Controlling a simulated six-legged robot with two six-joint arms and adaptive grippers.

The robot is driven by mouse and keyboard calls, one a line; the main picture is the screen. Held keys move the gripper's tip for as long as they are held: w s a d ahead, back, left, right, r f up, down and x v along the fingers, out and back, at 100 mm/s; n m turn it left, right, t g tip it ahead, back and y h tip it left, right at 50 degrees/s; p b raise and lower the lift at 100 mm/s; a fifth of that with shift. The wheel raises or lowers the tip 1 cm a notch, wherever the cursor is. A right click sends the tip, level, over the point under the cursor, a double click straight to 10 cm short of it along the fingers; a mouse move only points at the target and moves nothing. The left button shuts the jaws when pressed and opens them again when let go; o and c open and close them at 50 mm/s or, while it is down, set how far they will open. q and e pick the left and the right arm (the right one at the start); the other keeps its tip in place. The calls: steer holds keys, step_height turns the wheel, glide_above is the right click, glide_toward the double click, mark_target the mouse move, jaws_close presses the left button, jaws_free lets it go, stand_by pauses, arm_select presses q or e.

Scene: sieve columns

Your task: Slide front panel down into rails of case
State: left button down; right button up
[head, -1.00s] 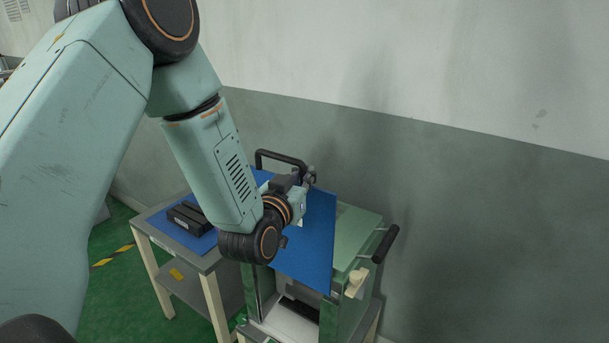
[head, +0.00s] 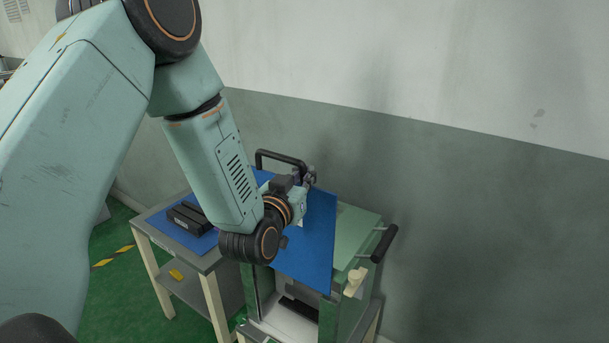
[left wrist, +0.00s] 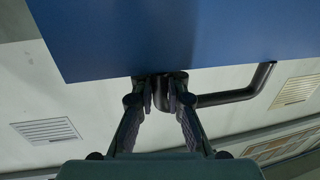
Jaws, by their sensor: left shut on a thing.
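The front panel is a blue sheet (head: 310,232) with a black bar handle (head: 280,157) along its top edge. My left gripper (head: 308,178) is shut on the handle at the panel's top. In the left wrist view the fingertips (left wrist: 160,92) close around the black handle (left wrist: 235,96), and the blue panel (left wrist: 180,35) fills the upper part. The panel hangs in front of the green case (head: 355,228), with its lower edge above the open front. My arm hides the panel's left part. I cannot tell whether its edges sit in the rails. My right gripper is not in view.
The case has a black side handle (head: 385,243) and a cream knob (head: 355,281) at its right. A grey side table (head: 205,262) with a blue mat and a black block (head: 188,216) stands left of it. A wall stands close behind.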

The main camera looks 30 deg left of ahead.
mark_target(303, 258)
arm_select(q)
steer(key=shift+a+r, duration=0.1)
stand_by(0.4)
steer(key=shift+f+b, duration=8.9)
steer(key=shift+f, duration=2.6)
steer(key=shift+r, duration=0.15)
